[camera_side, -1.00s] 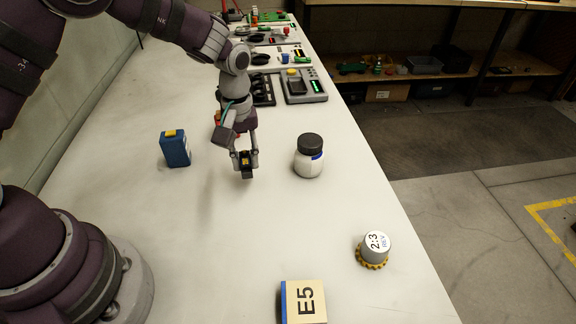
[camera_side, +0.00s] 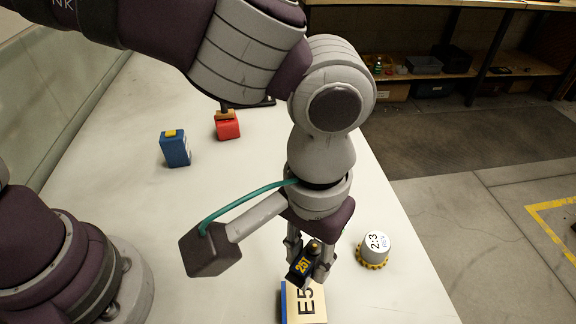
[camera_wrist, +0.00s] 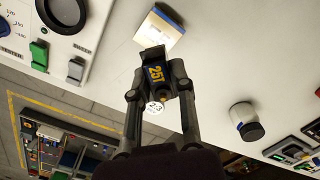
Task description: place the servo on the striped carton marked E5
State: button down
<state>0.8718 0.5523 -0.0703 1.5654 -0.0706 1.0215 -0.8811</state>
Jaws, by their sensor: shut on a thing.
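The servo (camera_side: 301,268) is a small black block with a yellow 25T label and a short shaft. My gripper (camera_side: 308,262) is shut on it and points down; the wrist view also shows the gripper (camera_wrist: 160,88) around the servo (camera_wrist: 157,73). The carton marked E5 (camera_side: 314,306) is cream with a blue stripe along its left edge and lies at the bottom of the side view. The servo appears just above the carton's far edge in that view. In the wrist view the carton (camera_wrist: 160,30) shows beyond the servo; I see no clear contact.
A grey cap marked 2:3 REV with a yellow toothed rim (camera_side: 374,248) stands right of the carton. A blue box (camera_side: 175,149) and a red block (camera_side: 228,126) stand farther back. The table left of the carton is clear.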

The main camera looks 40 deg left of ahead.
aim_at(303, 300)
notch_tip(303, 300, down, 8)
jog(key=shift+s+r, duration=0.1)
jog(key=shift+s, duration=0.05)
jog(key=c, duration=1)
grip_release()
